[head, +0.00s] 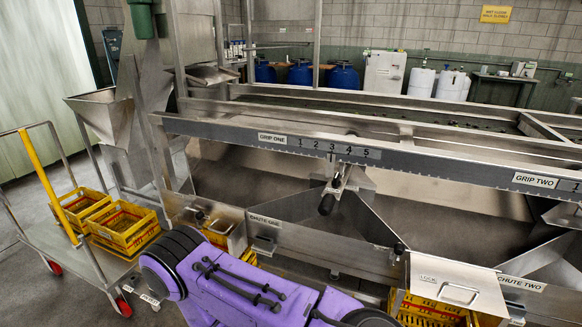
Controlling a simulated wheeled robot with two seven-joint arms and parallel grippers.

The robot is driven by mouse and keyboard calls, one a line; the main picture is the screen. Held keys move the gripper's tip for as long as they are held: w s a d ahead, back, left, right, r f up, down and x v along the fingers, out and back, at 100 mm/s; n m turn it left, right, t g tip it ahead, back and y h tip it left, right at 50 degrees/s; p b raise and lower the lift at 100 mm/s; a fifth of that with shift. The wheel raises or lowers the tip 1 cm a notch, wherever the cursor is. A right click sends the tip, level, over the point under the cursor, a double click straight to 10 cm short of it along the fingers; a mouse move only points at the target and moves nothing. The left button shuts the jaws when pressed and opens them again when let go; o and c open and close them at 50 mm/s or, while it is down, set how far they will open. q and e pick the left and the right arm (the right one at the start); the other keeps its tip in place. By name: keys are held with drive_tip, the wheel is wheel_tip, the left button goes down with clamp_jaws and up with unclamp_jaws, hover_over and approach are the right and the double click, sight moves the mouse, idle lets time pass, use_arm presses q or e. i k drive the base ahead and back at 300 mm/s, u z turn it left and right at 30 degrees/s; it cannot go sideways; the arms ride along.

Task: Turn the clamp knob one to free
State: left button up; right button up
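The long metal sizer frame carries a rail (420,160) with a "GRIP ONE" label (272,138) and a numbered scale beside it. Below the scale, a metal bracket (342,178) holds a dark knob (327,204), which hangs above the chute area. I cannot tell for certain that this is clamp knob one, or whether it is tight or free. A smaller dark piece (351,133) sits on top of the rail. Purple and black parts of my own body fill the bottom middle. Neither of my grippers shows in the head view.
A "CHUTE ONE" label (266,223) marks the lower rail. A metal lid with a handle (457,289) sits above a yellow crate (432,311) at lower right. A cart (90,272) with yellow crates stands at left. Blue barrels (342,77) stand far behind.

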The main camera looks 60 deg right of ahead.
sight(336, 183)
drive_tip(key=i, duration=0.5)
drive_tip(key=z, duration=3.3)
